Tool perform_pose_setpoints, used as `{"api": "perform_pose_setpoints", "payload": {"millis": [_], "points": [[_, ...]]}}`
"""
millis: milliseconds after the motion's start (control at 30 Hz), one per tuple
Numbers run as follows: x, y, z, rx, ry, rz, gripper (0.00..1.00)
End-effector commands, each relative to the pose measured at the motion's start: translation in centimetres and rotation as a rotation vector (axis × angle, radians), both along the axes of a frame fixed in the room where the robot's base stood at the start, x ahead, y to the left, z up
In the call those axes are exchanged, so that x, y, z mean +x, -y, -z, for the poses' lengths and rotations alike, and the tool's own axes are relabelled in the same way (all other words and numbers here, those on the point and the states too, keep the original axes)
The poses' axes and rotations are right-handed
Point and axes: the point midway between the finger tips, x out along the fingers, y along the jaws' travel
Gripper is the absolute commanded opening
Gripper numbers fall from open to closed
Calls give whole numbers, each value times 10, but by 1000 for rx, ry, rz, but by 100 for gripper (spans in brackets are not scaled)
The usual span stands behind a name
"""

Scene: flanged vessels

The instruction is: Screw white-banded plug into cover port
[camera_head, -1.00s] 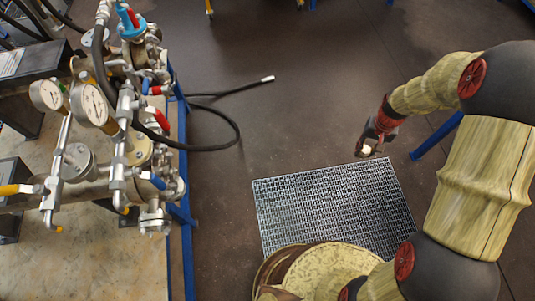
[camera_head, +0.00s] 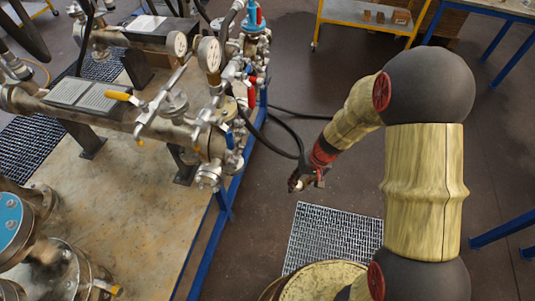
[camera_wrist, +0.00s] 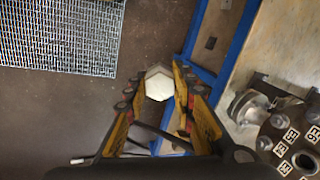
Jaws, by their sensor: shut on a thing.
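My gripper (camera_wrist: 158,90) is shut on a plug (camera_wrist: 158,84), whose pale hexagonal end shows between the yellow-sided fingers in the wrist view. No white band can be made out on it. In the wrist view a metal fitting with dark round openings and numbered tags (camera_wrist: 300,145) is at the lower right, apart from the plug. I cannot tell whether one opening is the cover port.
The bench (camera_head: 125,200) with blue frame carries pipes, gauges (camera_head: 209,54) and valves along its right side. Flanged vessels (camera_head: 60,270) stand at the lower left. A black hose (camera_head: 285,138) hangs near my gripper. A floor grating (camera_head: 330,238) lies below.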

Motion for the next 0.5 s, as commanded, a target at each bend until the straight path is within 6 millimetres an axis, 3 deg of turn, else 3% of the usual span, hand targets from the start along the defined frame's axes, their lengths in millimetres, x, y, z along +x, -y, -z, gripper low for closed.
{"api": "perform_pose_setpoints", "payload": {"millis": [267, 367, 500], "points": [[-23, -53, 6, 371, 12, -15, 0], [-19, -75, -1, 548, 16, -27, 0], [3, -99, -19, 811, 33, -13, 0]]}}
